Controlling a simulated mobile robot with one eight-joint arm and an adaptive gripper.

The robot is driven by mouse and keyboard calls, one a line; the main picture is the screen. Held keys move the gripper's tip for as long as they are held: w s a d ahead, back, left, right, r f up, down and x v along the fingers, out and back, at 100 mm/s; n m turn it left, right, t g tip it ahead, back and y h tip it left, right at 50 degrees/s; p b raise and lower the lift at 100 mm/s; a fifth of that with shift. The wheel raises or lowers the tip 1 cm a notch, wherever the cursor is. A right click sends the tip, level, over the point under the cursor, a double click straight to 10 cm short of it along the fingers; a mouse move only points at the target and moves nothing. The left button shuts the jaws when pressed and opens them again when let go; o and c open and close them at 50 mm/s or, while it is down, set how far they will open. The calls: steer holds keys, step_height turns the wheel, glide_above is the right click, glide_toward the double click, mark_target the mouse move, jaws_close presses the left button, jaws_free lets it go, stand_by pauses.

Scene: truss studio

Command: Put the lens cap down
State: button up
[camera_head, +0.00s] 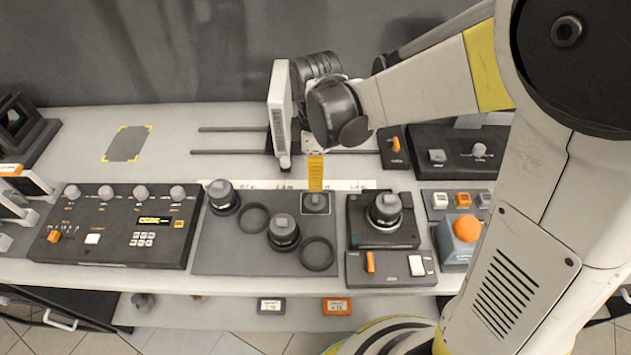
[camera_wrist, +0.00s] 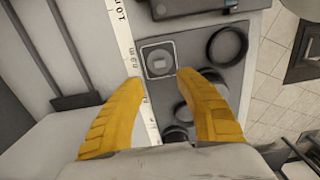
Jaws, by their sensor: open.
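In the wrist view the cap (camera_wrist: 158,60) lies flat within that outline, just beyond my fingertips. My gripper (camera_head: 316,184) points down right above the cap. In the wrist view its two yellow fingers (camera_wrist: 160,78) are spread apart with nothing between them. The head view shows the fingers one behind the other, so the exact gap down to the cap is hard to tell.
The mat also holds two dark knobbed lens-like pieces (camera_head: 284,234) and two dark rings (camera_head: 318,254). A control panel (camera_head: 115,225) stands left. A boxed unit with a round knob (camera_head: 385,212) and an orange button (camera_head: 467,228) stand right. An outlined patch (camera_head: 127,144) at back left is clear.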

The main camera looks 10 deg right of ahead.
steer(key=s+d+r+m+t, duration=0.7)
steer(key=s+d+r+m, duration=0.2)
steer(key=m, duration=0.6)
steer(key=shift+s+d+r+m, duration=0.35)
steer(key=shift+s+r, duration=0.6)
steer(key=shift+r, duration=0.75)
steer(key=shift+a, duration=0.1)
